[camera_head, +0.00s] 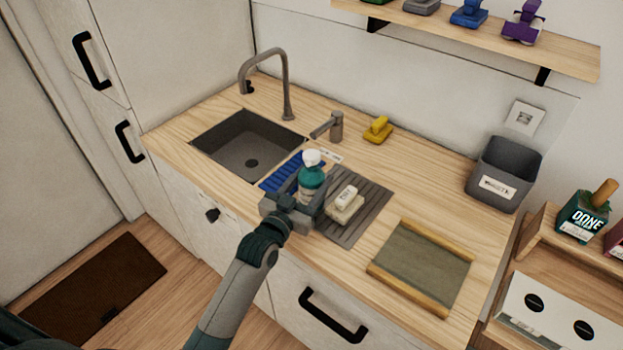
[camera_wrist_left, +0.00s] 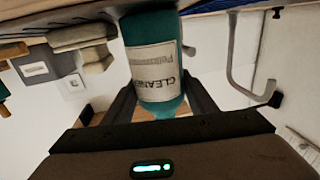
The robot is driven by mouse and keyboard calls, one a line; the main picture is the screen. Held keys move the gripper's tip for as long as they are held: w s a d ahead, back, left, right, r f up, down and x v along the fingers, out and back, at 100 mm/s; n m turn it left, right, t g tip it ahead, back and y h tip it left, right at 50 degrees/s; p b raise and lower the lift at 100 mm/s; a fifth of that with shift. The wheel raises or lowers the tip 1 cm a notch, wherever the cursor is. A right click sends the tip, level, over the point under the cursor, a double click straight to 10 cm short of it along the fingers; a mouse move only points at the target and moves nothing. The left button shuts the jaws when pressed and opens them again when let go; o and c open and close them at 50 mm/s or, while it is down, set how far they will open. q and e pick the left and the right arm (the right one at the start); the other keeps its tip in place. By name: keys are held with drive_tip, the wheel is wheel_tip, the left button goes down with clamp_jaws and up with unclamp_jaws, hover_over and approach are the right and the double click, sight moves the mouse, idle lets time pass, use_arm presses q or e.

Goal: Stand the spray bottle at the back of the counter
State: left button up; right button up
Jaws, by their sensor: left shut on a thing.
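The spray bottle (camera_head: 312,180) is teal with a white top and looks upright in the head view, over the area between the blue rack and the grey drainer. My left gripper (camera_head: 299,194) is shut on it from the front. In the left wrist view the bottle (camera_wrist_left: 155,62) sits between both fingers, its white label reading "CLEANER" upside down. I cannot tell whether its base touches the surface. The wooden counter (camera_head: 430,200) has a bare strip along its back wall. My right gripper is not in view.
At the back stand a faucet (camera_head: 287,85), a small grey tap (camera_head: 336,126) and a yellow item (camera_head: 377,130). A grey bin (camera_head: 503,173) stands at the back right. A tray (camera_head: 421,265) lies at the front right.

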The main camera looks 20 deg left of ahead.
use_arm(q)
drive_tip(key=o, duration=1.3)
drive_tip(key=shift+f, duration=0.1)
drive_tip(key=shift+o, duration=0.6)
drive_tip(key=shift+s+a, duration=0.1)
drive_tip(key=shift+s, duration=0.5)
drive_tip(key=s+b, duration=0.1)
drive_tip(key=s, duration=0.2)
drive_tip(key=s+a+b, duration=0.1)
drive_tip(key=s, duration=0.2)
drive_tip(key=s+b, duration=0.1)
drive_tip(key=s, duration=0.3)
drive_tip(key=shift+a, duration=0.4)
drive_tip(key=shift+s+a, duration=0.1)
drive_tip(key=shift+s, duration=0.25)
drive_tip(key=shift+o, duration=0.5)
